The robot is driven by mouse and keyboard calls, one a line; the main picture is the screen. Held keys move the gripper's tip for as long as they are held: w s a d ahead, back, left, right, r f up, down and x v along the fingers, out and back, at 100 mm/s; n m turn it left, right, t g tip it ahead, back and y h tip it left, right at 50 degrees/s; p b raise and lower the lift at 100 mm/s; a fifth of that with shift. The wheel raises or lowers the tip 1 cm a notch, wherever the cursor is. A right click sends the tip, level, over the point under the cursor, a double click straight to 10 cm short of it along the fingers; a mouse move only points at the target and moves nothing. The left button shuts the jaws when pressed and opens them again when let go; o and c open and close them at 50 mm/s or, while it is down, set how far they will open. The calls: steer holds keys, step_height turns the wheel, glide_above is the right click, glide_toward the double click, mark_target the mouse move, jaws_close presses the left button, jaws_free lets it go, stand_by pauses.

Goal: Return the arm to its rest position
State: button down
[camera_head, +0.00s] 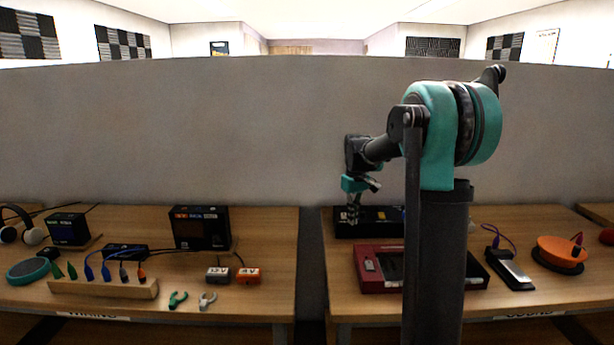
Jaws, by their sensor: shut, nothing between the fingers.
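My arm rises on its dark column right of centre, with a teal shoulder and black links bent over toward the left. My gripper (351,216) points downward over the left part of the right table (343,305). Its fingers look shut with nothing held. It is in front of a black box (385,222) at the back of that table and appears above the red case (372,284). I cannot tell the exact height of the fingertips over the table. My column hides part of the red case and the black box.
On the right table are a dark device (509,270) and an orange disc (561,252). A gap separates the tables. A grey partition (200,120) stands behind.

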steer(key=s+f+m, duration=0.1)
steer(key=s, duration=0.4)
steer(key=s+d+f+t, duration=0.1)
steer(key=s+f, duration=0.1)
steer(key=s, duration=0.2)
steer(key=s+d+f+m+t, duration=0.1)
steer(key=s+f, duration=0.1)
steer(key=s, duration=0.3)
steer(key=shift+s+d+m, duration=0.2)
steer(key=shift+s+m, duration=0.1)
steer(key=s+f+m+t, duration=0.1)
steer(key=s+f, duration=0.3)
steer(key=s, duration=0.4)
steer(key=s+d+f+m+t, duration=0.1)
steer(key=s+f+m, duration=0.1)
steer(key=s+f, duration=0.3)
steer(key=s, duration=0.3)
steer(key=shift+s+d, duration=0.15)
steer(key=shift+s, duration=0.25)
steer(key=shift+f, duration=0.1)
